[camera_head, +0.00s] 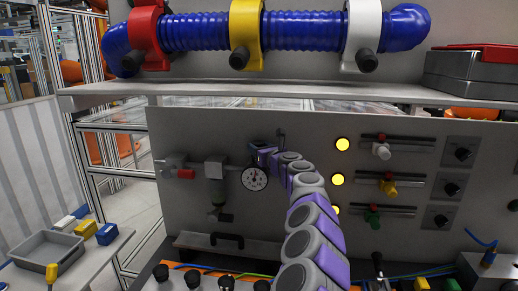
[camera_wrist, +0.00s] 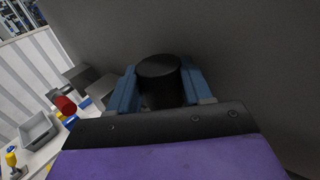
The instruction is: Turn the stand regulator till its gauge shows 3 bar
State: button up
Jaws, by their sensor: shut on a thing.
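The stand regulator's black round knob (camera_wrist: 159,80) sits between the two blue fingers of my gripper (camera_wrist: 160,76) in the wrist view. The fingers are shut on it from both sides. In the head view my gripper (camera_head: 263,149) is at the grey panel, just above the gauge (camera_head: 254,178), and the knob is hidden behind it. The grey regulator body (camera_head: 214,169) is left of the gauge, in line with a red valve handle (camera_head: 185,174).
Yellow lamps (camera_head: 342,144), coloured sliders (camera_head: 388,186) and black rotary knobs (camera_head: 462,154) are on the panel right of my arm. A shelf (camera_head: 250,88) with a blue hose (camera_head: 200,32) overhangs it. A grey tray (camera_head: 48,253) stands on the left table.

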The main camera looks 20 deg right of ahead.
jog(key=o, duration=0.8)
jog(key=shift+f, duration=0.15)
jog(key=shift+c, duration=0.2)
jog(key=shift+o, duration=1.4)
jog(key=shift+a+r, duration=0.1)
jog(key=shift+r, duration=0.1)
jog(key=shift+r+m+h+b, duration=0.1)
jog(key=shift+m+h+b, duration=0.45)
jog(key=shift+h, duration=0.25)
jog(key=shift+h, duration=0.3)
jog(key=shift+m+g+h+b, duration=0.35)
jog(key=shift+m+h, duration=0.8)
jog(key=shift+h, duration=0.45)
jog(key=m+h+p, duration=0.1)
jog(key=m+g+h+p, duration=0.1)
jog(key=h, duration=0.1)
jog(key=shift+w+a, duration=0.1)
jog(key=shift+a, duration=0.25)
jog(key=m+g+h+p, duration=0.1)
jog(key=p, duration=0.2)
jog(key=shift+w+a+h, duration=0.1)
jog(key=shift+h, duration=0.3)
jog(key=m+g+h+p, duration=0.1)
jog(key=p, duration=0.2)
jog(key=shift+m+h, duration=0.3)
